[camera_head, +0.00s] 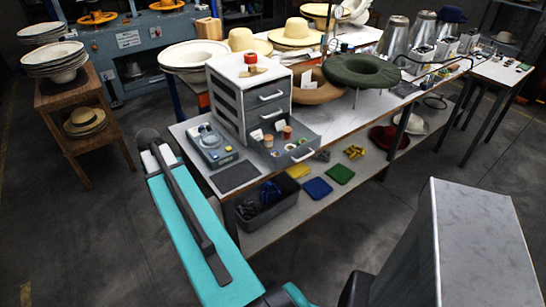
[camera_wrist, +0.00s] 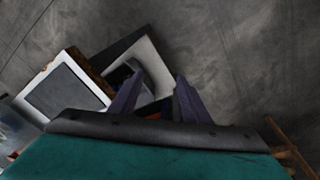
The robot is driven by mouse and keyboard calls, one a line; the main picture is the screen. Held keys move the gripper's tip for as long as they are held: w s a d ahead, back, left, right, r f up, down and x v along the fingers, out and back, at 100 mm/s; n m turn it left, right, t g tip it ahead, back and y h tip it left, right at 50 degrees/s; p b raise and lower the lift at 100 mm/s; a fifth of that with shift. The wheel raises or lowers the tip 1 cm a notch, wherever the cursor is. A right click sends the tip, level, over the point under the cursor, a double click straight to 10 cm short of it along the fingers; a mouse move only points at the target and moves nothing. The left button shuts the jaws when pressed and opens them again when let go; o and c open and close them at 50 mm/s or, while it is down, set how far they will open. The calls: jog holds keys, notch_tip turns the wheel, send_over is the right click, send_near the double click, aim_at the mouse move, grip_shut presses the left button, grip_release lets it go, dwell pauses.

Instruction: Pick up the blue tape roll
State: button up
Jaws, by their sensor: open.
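I cannot make out a blue tape roll for certain in either view. In the head view, the open bottom drawer (camera_head: 287,159) of a grey drawer cabinet (camera_head: 228,112) holds several small items. They include an orange-brown spool (camera_head: 287,132) and small coloured rings, too small to tell apart. My gripper (camera_wrist: 157,78) shows in the wrist view with its two dark fingers apart and nothing visible between them. I cannot pick out the gripper's fingers in the head view.
The cabinet stands on a white table (camera_head: 196,166) beside a grey device (camera_head: 211,146) and a dark mat (camera_head: 235,176). A green hat form (camera_head: 362,70) is behind to the right. The lower shelf bears a dark bin (camera_head: 270,209) and coloured cloths. Floor is clear at front left.

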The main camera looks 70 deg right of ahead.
jog(key=s+d+r+m+g, duration=0.1)
jog(key=s+d+r+m, duration=0.5)
jog(key=s+d, duration=0.6)
jog(key=s+d+r+m, duration=0.6)
jog(key=s+d+r, duration=0.4)
jog(key=s+d, duration=0.3)
jog(key=shift+d+r+m+g+h, duration=0.2)
jog(key=shift+m+g+h, duration=0.1)
jog(key=shift+g, duration=0.1)
jog(key=shift+f, duration=0.1)
jog(key=p, duration=0.2)
send_over(277, 154)
jog(key=w+a, duration=0.2)
jog(key=shift+w+a+f+x, duration=0.15)
jog(key=shift+a+x, duration=0.1)
jog(key=shift+x, duration=1.1)
jog(key=shift+w+a+x, duration=0.2)
jog(key=shift+x, duration=1.15)
jog(key=shift+w+a+f+x, duration=0.15)
jog(key=shift+a+x, duration=0.1)
jog(key=shift+x, duration=1.05)
jog(key=shift+r, duration=0.1)
jog(key=shift+p+x, duration=0.6)
jog(key=shift+x, duration=0.65)
jog(key=shift+p+x, duration=0.35)
jog(key=shift+x, duration=1.05)
